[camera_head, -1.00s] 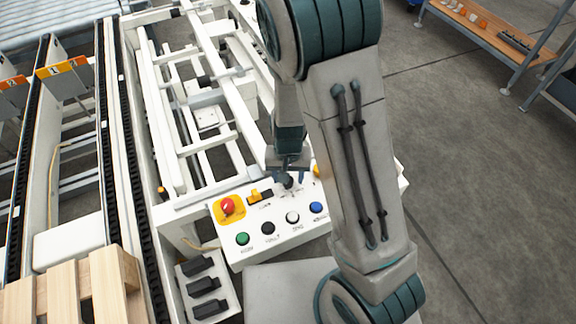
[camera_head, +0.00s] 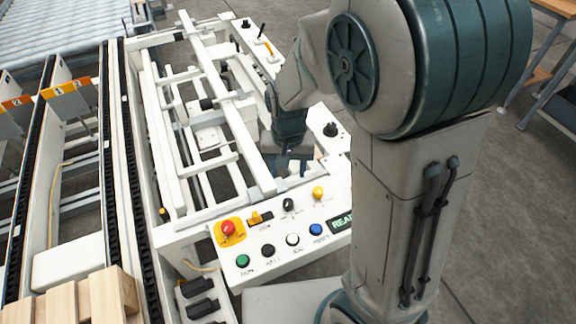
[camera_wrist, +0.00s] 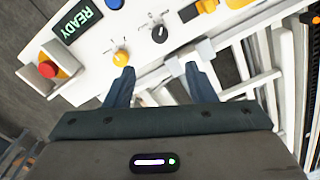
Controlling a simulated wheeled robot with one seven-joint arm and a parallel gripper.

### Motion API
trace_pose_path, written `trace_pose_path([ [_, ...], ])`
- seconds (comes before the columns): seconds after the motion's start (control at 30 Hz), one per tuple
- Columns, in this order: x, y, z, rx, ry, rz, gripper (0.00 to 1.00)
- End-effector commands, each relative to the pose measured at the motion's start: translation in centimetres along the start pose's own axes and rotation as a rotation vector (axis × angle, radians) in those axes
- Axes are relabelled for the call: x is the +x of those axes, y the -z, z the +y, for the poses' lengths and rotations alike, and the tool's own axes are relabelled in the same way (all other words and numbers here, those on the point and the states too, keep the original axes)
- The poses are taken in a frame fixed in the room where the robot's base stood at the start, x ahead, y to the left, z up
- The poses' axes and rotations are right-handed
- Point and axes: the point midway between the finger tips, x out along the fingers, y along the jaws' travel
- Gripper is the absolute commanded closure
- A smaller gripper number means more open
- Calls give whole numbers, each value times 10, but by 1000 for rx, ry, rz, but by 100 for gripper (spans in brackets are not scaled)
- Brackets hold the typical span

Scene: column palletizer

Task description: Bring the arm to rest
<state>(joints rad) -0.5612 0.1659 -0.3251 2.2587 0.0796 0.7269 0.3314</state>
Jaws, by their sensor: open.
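My gripper (camera_head: 292,166) hangs above the white machine frame, just behind the control panel (camera_head: 290,258). In the wrist view its two fingers (camera_wrist: 158,80) are spread apart with nothing between them. My arm rises in front of the camera and folds down to the gripper. The panel carries a red button on a yellow plate (camera_head: 228,228), green, black, white and blue buttons, a black selector knob (camera_head: 288,204) and a yellow knob (camera_head: 318,193). A display reading READY (camera_wrist: 78,20) shows in the wrist view; my arm partly hides it in the head view.
Wooden pallet boards (camera_head: 75,300) lie at the bottom left. Black chain rails (camera_head: 118,180) and a roller conveyor (camera_head: 60,40) run along the left. Black switches (camera_head: 200,298) sit beside the panel. A bench (camera_head: 550,100) stands at the right; the floor between is clear.

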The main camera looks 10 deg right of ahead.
Motion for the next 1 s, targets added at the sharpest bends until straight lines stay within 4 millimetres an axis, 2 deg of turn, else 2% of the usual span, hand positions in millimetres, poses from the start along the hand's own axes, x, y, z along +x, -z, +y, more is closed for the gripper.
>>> trace_pose_path([
  [0.4,0,0,0,0,1,1,50],
  [0.5,-5,-1,3,-2,9,5,50],
  [0.67,-31,-12,22,-19,49,34,50],
  [0.8,-61,-30,46,-51,82,84,50],
  [1.0,-95,-62,79,-100,80,172,50],
])
